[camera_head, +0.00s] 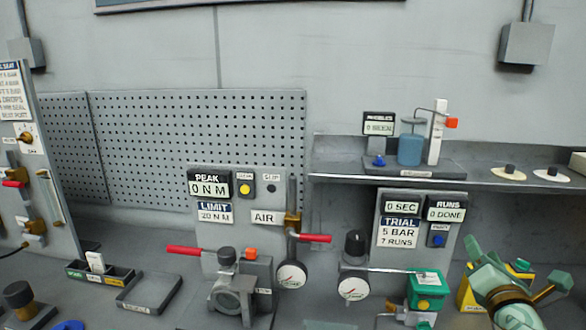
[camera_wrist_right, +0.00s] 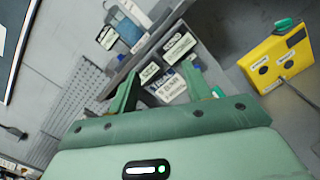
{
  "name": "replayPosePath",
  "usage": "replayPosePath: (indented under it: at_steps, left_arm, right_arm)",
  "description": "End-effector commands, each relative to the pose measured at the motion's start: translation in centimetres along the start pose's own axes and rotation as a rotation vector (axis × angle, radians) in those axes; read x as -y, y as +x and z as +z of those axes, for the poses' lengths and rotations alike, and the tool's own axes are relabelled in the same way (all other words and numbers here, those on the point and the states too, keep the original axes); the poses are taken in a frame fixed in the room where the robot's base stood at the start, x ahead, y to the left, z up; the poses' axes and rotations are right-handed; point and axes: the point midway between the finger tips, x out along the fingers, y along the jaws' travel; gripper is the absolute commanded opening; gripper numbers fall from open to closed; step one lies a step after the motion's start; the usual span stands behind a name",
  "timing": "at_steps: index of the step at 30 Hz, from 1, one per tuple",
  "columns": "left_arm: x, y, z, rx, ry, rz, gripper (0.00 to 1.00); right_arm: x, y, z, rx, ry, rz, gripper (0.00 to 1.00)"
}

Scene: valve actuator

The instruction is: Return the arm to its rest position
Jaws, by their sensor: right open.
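My right gripper (camera_head: 515,262) is at the lower right of the head view, with its pale green fingers spread apart. In the wrist view the right gripper (camera_wrist_right: 160,88) is open, with nothing held between its fingers. It is apart from the bench fixtures. My left gripper is not in the head view.
A yellow box (camera_head: 468,292) stands partly behind my right arm; the yellow box (camera_wrist_right: 280,58) shows in the wrist view. The trial panel (camera_head: 405,252) stands left of it. A shelf (camera_head: 335,172) runs above. Valve fixtures with red levers (camera_head: 185,250) occupy the middle bench.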

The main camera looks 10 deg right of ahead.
Motion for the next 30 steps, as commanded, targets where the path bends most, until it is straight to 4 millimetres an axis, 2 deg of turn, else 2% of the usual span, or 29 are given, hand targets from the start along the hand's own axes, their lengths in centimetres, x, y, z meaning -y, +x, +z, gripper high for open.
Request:
replayPosePath:
  at_steps: [1,5,9,12,15,21,25,30]
  left_arm:
    - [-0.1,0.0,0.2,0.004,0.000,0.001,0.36]
    - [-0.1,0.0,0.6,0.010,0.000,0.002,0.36]
    - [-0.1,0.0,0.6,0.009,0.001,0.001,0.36]
    - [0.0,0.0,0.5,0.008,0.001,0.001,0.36]
    - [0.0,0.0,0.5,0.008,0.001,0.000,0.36]
    - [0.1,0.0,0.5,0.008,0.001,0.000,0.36]
    - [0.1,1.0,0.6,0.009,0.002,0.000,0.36]
    - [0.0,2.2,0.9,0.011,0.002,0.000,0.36]
  right_arm:
    - [0.6,-1.1,-1.8,-0.037,0.075,-0.037,0.49]
    - [2.1,-4.7,-6.5,-0.127,0.323,-0.169,0.49]
    - [3.6,-10.1,-11.7,-0.203,0.630,-0.371,0.49]
    - [4.4,-14.5,-14.8,-0.226,0.843,-0.538,0.49]
    - [4.8,-18.7,-17.1,-0.218,1.027,-0.705,0.49]
    - [4.9,-26.7,-19.8,-0.129,1.331,-1.028,0.49]
    - [7.2,-26.6,-25.5,-0.172,1.324,-1.077,0.49]
    - [10.6,-27.9,-33.0,-0.228,1.330,-1.166,0.49]
